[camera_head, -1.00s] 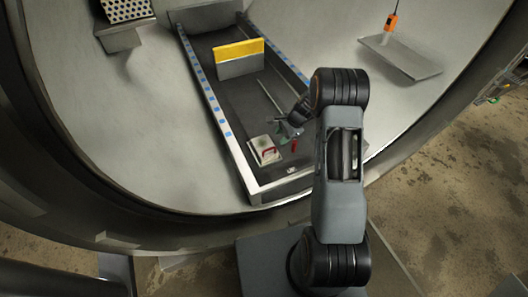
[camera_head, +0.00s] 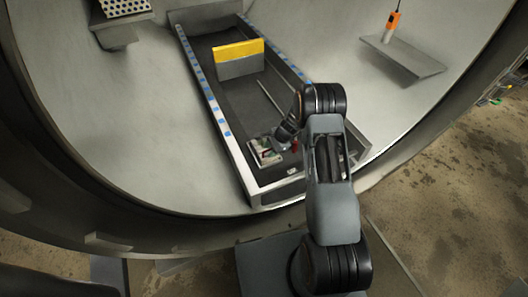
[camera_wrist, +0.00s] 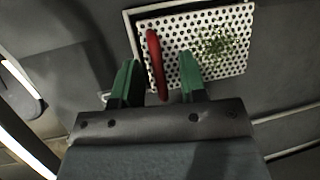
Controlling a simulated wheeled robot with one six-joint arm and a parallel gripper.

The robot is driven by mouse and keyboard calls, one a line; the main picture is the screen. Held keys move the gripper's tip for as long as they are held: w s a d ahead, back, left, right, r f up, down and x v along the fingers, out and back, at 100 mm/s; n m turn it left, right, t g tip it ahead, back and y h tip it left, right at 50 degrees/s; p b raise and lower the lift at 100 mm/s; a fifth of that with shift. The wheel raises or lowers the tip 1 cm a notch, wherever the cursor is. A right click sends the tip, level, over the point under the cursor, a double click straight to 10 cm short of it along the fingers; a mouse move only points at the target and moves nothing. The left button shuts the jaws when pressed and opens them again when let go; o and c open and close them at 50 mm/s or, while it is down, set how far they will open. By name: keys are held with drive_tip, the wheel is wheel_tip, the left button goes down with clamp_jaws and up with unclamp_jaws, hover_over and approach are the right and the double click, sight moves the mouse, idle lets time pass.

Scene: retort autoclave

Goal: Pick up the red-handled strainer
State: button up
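The strainer (camera_wrist: 208,42) is a white perforated plate with a red handle (camera_wrist: 155,65) and a patch of green bits on it. In the wrist view it lies at the top, with the handle showing between the two green fingertips of my gripper (camera_wrist: 158,82). The fingers are apart and I cannot tell whether they touch the handle. In the head view the strainer (camera_head: 262,154) sits in the near end of the long tray (camera_head: 228,134), partly hidden by my gripper (camera_head: 283,143).
A yellow-topped grey block (camera_head: 239,58) stands across the tray farther back, and a thin rod (camera_head: 269,98) lies before it. A shelf at right (camera_head: 403,58) holds an orange-topped object (camera_head: 393,22). A dotted panel (camera_head: 124,7) is at upper left.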

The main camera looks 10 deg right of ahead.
drive_tip(key=shift+c, duration=0.5)
clamp_jaws()
